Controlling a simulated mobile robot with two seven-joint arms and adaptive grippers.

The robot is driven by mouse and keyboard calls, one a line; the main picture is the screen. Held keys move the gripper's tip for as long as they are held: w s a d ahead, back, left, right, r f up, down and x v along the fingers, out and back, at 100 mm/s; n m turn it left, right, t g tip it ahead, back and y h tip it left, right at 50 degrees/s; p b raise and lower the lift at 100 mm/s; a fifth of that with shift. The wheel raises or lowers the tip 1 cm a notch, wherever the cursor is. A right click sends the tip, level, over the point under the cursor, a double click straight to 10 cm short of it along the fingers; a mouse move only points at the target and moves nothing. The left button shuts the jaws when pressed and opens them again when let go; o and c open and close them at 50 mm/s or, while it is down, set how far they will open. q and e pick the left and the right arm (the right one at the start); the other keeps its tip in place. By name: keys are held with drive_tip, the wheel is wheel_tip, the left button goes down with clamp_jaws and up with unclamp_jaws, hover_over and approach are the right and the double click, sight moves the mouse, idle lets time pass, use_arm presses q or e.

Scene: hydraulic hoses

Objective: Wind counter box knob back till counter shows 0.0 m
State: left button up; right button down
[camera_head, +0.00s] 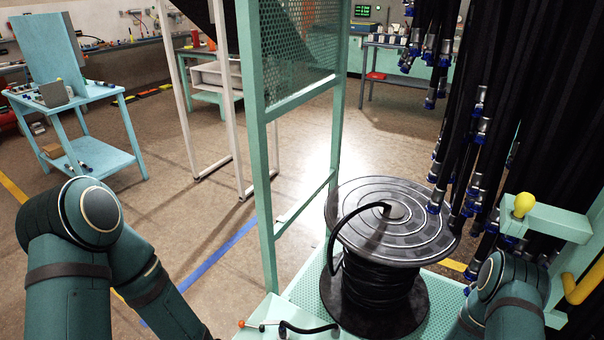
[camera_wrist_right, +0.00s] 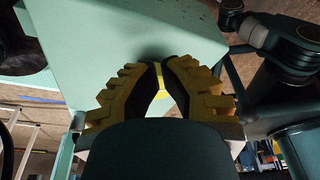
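In the right wrist view, a broad pale teal box face (camera_wrist_right: 125,32) fills the upper middle. My right gripper (camera_wrist_right: 161,72), with black pads and yellow ribbed backs, reaches up against it. Its fingers are close together, with a small yellow knob (camera_wrist_right: 160,96) filling the narrow gap between the pads. Most of the knob is hidden by the fingers. The counter's reading is not visible in either view. My right gripper is hidden there, and my left gripper is out of view.
A reel of black hose (camera_head: 376,285) stands at the lower middle, beside a teal frame post (camera_head: 259,150). Black hoses with blue-collared ends (camera_head: 470,160) hang close by at the right. A teal workbench (camera_head: 95,92) stands far left. Floor between is open.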

drive_tip(key=p+v, duration=0.1)
drive_tip(key=v, duration=0.1)
drive_tip(key=a+p+v, duration=0.1)
drive_tip(key=v, duration=0.1)
